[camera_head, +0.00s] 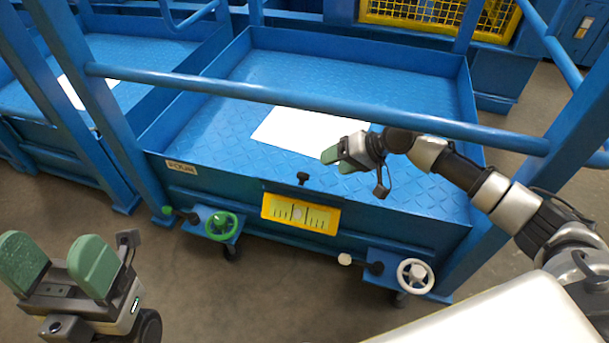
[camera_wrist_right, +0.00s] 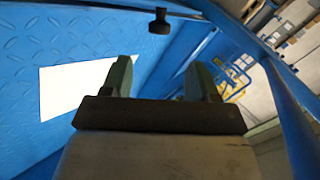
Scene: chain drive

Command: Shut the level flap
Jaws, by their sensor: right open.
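The yellow level gauge (camera_head: 299,214) with dark scale marks is uncovered on the front of the blue platform. Just above it is a narrow blue flap (camera_head: 322,195) with a black knob (camera_head: 303,178) standing up from it. The flap looks raised, though its exact angle is hard to tell. The knob also shows at the top of the right wrist view (camera_wrist_right: 159,20). My right gripper (camera_head: 338,158) is open and empty, above and to the right of the knob, not touching it. My left gripper (camera_head: 58,264) is open and empty at the lower left, away from the platform.
A blue rail (camera_head: 250,92) crosses in front of the platform, near my right arm. A green handwheel (camera_head: 221,225) and a white handwheel (camera_head: 415,276) stick out below the gauge. A white sheet (camera_head: 300,128) lies on the blue deck (camera_head: 340,82).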

